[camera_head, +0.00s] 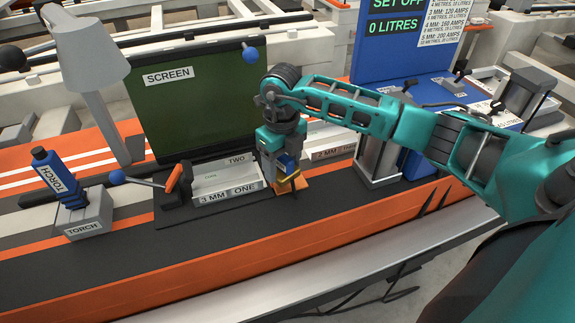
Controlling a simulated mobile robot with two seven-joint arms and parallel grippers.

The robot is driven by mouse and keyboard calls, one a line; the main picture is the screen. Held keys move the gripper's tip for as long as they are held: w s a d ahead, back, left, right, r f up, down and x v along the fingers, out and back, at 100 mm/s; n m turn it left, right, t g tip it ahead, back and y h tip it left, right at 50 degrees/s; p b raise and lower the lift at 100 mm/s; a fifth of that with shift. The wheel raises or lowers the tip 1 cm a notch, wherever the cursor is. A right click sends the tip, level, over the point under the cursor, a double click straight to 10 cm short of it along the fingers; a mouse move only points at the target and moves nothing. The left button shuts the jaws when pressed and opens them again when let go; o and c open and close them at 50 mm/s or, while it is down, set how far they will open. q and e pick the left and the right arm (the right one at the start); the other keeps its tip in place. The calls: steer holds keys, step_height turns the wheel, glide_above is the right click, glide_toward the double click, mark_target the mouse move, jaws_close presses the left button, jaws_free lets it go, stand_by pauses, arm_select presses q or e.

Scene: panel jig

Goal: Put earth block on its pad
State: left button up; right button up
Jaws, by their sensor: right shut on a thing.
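My right gripper (281,172) reaches in from the right and points down at the bench, just right of the panel jig. It is shut on a small piece with blue and gold-coloured parts, which I take to be the earth block (289,163). The fingers partly hide it. My left gripper is not in view.
The jig (228,190) holds panels marked "3 MM", "ONE" and "TWO", with an orange-handled clamp (174,178) at its left. A green welding screen (195,100) stands behind. A blue torch (58,178) rests in its holder at left. The dark bench front (150,265) is clear.

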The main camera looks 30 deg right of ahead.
mark_target(287, 168)
steer(key=shift+w+d, duration=0.35)
steer(key=shift+d, duration=0.25)
steer(key=shift+w+d, duration=0.35)
steer(key=shift+d, duration=0.2)
step_height(287, 168, down, 3)
steer(key=shift+f, duration=0.2)
steer(key=shift+f, duration=0.2)
steer(key=o, duration=1.4)
steer(key=shift+o, duration=0.2)
